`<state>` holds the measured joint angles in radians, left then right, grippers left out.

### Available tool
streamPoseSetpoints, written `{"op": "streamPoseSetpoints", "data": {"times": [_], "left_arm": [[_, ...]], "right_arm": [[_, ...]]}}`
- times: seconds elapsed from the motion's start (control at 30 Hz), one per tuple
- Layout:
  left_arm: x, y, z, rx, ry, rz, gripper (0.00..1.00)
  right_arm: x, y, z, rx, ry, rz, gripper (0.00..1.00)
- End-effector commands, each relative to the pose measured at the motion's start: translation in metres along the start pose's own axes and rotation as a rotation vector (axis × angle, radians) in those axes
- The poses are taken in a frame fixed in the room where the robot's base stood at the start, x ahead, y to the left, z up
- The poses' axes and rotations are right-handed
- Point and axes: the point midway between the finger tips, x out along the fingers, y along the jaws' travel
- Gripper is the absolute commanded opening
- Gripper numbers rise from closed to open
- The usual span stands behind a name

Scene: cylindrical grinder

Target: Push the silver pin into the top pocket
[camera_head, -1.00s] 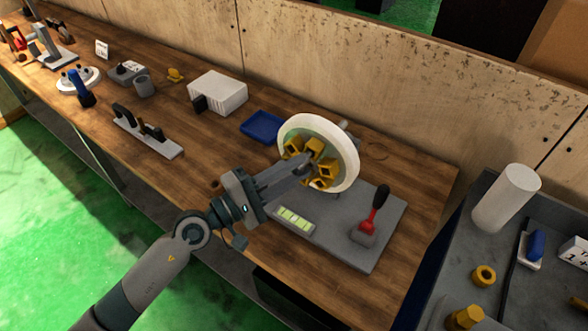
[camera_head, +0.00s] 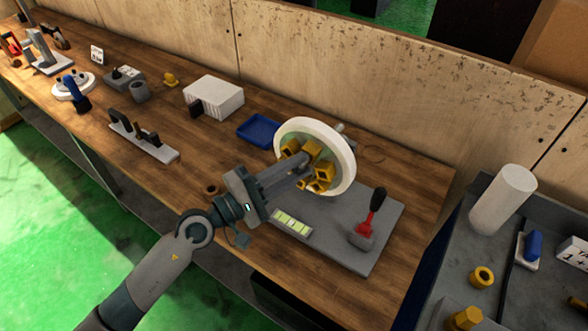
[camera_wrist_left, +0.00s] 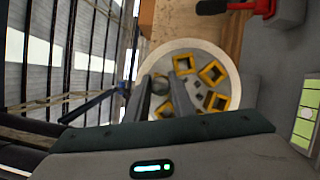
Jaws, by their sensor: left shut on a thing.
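A round disc with a white rim (camera_head: 347,165) stands tilted at the back of the grey plate. Several yellow square pockets (camera_head: 322,175) sit on its face, and they also show in the left wrist view (camera_wrist_left: 214,73). My left gripper (camera_head: 303,163) reaches to the disc face, its fingertips among the pockets. It is shut on the silver pin, which shows only as a small grey rounded shape (camera_wrist_left: 161,85) between the fingers in the left wrist view. The fingers hide most of it, and I cannot tell whether it is inside a pocket. My right gripper is not in view.
The grey plate (camera_head: 385,225) carries a red-and-black tool (camera_head: 370,220) and a green-marked strip (camera_head: 291,222). A blue tray (camera_head: 260,130) and a white box (camera_head: 214,97) stand left of the disc. A side table with a white cylinder (camera_head: 503,200) is at right.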

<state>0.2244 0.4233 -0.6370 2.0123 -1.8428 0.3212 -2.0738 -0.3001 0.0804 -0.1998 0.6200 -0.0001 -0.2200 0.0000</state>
Motion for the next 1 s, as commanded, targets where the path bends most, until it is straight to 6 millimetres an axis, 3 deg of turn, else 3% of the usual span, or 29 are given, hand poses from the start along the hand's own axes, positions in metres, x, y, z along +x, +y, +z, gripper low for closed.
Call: {"op": "streamPoseSetpoints", "data": {"times": [0.47, 0.5, 0.57, 1.0], "left_arm": [[0.0048, 0.0001, -0.0019, 0.000, 0.000, 0.000, 0.00], [0.0048, 0.0001, -0.0019, 0.000, 0.000, 0.000, 0.32], [0.0047, 0.0001, -0.0019, 0.000, 0.000, 0.000, 0.44], [0.0002, -0.0012, -0.0025, 0.000, 0.001, 0.000, 0.44]], "right_arm": [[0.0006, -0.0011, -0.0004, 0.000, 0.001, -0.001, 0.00], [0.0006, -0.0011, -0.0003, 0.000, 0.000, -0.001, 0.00], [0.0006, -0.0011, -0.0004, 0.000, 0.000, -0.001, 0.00], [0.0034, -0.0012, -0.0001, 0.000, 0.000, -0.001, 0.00]]}}
